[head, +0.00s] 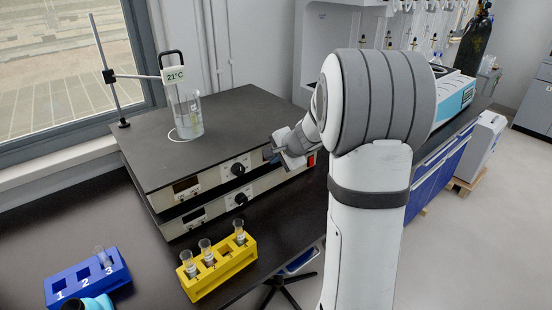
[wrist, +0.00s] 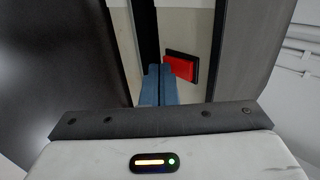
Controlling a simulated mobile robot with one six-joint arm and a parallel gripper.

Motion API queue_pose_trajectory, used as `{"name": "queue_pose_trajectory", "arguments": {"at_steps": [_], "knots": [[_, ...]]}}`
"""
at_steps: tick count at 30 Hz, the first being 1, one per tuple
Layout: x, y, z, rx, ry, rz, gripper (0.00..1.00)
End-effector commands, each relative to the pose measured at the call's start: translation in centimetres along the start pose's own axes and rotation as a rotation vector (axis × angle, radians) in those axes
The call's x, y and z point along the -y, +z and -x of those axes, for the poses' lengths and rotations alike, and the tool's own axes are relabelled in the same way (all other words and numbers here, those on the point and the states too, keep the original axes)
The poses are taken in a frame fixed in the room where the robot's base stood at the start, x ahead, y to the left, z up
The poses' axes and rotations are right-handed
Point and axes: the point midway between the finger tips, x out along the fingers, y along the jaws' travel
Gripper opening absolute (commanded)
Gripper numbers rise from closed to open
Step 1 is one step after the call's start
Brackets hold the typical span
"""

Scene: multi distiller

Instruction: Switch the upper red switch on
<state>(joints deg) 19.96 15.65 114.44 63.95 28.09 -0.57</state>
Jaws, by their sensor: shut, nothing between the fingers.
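Two stacked hotplate units, an upper one (head: 211,177) and a lower one (head: 212,208), stand on the bench with displays and black knobs on their fronts. A red switch (head: 311,160) shows at the right end of the lower unit in the head view. The upper unit's right front end is hidden by my gripper (head: 271,155). In the wrist view one red switch (wrist: 180,67) in a black frame lies just right of my gripper's blue fingertips (wrist: 159,72). The fingers are together and empty, close to the panel. I cannot tell whether they touch it, or the switch's position.
A glass beaker (head: 187,116) stands on the upper plate by a metal stand (head: 105,70) with a 21°C display. A yellow rack (head: 222,270) with tubes and a blue rack (head: 88,280) sit in front. Bare bench (head: 145,262) lies between the racks.

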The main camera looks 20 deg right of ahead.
Motion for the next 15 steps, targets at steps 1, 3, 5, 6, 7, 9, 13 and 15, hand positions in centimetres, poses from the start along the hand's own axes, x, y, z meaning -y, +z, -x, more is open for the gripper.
{"name": "queue_pose_trajectory", "arguments": {"at_steps": [1, 3, 5, 6, 7, 9, 13, 15], "knots": [[-0.07, -0.01, -0.09, 0.000, -0.002, 0.000, 0.00], [-0.19, -0.03, -0.30, -0.001, -0.009, 0.000, 0.00], [-0.29, -0.06, -0.56, -0.002, -0.020, 0.000, 0.00], [-0.35, -0.07, -0.74, -0.002, -0.029, 0.000, 0.00], [-0.38, -0.07, -0.86, -0.002, -0.036, 0.000, 0.00], [0.13, -0.05, -0.29, 0.000, -0.032, -0.001, 0.00], [0.13, -0.05, -0.27, 0.000, -0.031, -0.001, 0.00], [0.20, -0.05, -0.19, -0.001, -0.031, -0.001, 0.00]]}}
